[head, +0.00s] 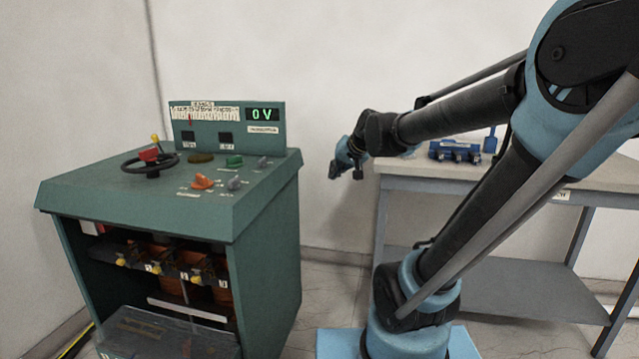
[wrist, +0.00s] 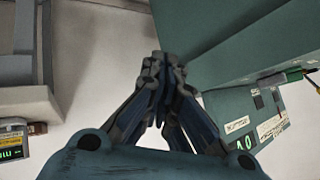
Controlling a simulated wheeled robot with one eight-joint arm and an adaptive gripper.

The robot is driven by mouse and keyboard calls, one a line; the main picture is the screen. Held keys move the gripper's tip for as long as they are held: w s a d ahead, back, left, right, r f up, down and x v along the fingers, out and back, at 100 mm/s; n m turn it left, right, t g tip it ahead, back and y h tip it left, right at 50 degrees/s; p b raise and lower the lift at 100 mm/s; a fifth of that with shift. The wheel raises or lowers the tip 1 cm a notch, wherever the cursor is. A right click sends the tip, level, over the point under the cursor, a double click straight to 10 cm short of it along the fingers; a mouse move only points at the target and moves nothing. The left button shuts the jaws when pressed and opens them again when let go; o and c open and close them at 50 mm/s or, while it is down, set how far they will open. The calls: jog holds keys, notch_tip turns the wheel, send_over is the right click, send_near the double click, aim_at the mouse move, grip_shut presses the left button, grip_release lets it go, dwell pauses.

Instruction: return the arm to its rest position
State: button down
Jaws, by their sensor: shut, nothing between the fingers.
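My gripper (head: 339,172) hangs at the end of my arm in the head view, in the gap between the green control cabinet (head: 130,205) and the grey table (head: 411,173). It is shut and empty. In the wrist view my gripper's fingers (wrist: 162,62) meet at their tips with nothing between them. My arm is bent, reaching from its blue base at the lower right up and then back to the left. The gripper appears apart from both cabinet and table.
The cabinet carries a handwheel (head: 147,163), an orange knob (head: 202,181) and a display (head: 263,114) reading 0 V. A blue device (head: 455,151) lies on the table. In the wrist view the cabinet (wrist: 215,75) is close on the right. A white wall (head: 330,60) stands behind.

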jog(key=s+d+f+g+h, duration=0.1)
jog(key=s+d+f+h, duration=0.2)
jog(key=d, duration=0.4)
jog(key=s+d+f+h, duration=0.1)
jog(key=s+d+f, duration=0.2)
jog(key=s+d, duration=0.3)
jog(key=s+f+g, duration=0.2)
jog(key=s+f, duration=0.3)
jog(key=s, duration=0.2)
jog(key=s+d+f+g, duration=0.1)
jog(key=s+f+g, duration=0.2)
jog(key=s+f, duration=0.3)
jog(key=s, duration=0.2)
jog(key=shift+s+f+h, duration=0.15)
jog(key=shift+s+h, duration=0.15)
